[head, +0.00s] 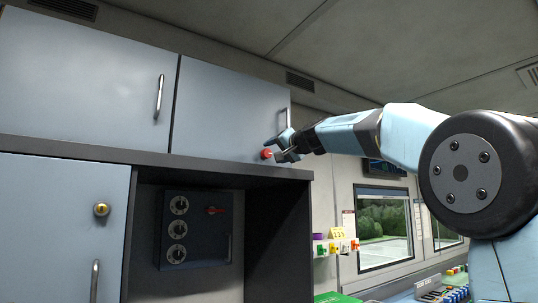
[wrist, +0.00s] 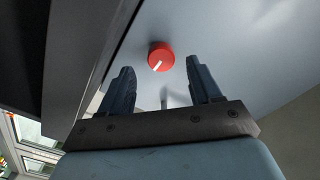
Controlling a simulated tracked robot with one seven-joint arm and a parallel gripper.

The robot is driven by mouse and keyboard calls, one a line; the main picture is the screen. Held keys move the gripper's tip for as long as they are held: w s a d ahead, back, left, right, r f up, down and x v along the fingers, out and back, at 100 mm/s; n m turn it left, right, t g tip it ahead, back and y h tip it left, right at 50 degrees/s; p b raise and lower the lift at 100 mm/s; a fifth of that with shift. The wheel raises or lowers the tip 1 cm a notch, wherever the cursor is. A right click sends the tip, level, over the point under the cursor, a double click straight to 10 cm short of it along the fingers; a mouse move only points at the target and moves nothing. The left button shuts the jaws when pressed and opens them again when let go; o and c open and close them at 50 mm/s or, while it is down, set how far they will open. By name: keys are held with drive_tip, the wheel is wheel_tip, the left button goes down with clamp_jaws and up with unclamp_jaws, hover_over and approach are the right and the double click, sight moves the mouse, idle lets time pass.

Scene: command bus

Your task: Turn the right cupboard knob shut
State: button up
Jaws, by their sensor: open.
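The right cupboard knob is a round red knob (head: 266,154) at the lower right of the right upper cupboard door (head: 225,105). In the wrist view the red knob (wrist: 161,57) shows whole, with a white pointer line slanting to the lower left. My gripper (head: 284,147) is at the knob's right in the head view. In the wrist view my gripper (wrist: 160,82) is open, with one finger on each side below the knob. Nothing is between the fingers, and they look apart from the knob. The door looks closed.
A metal handle (head: 284,119) stands on the same door, close to my gripper. A dark shelf edge (head: 160,154) runs below the upper doors. A dark dial panel (head: 195,231) sits in the recess. Windows (head: 383,230) are further back at the right.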

sight(268, 153)
drive_tip(key=shift+x, duration=2.05)
drive_tip(key=c, duration=1)
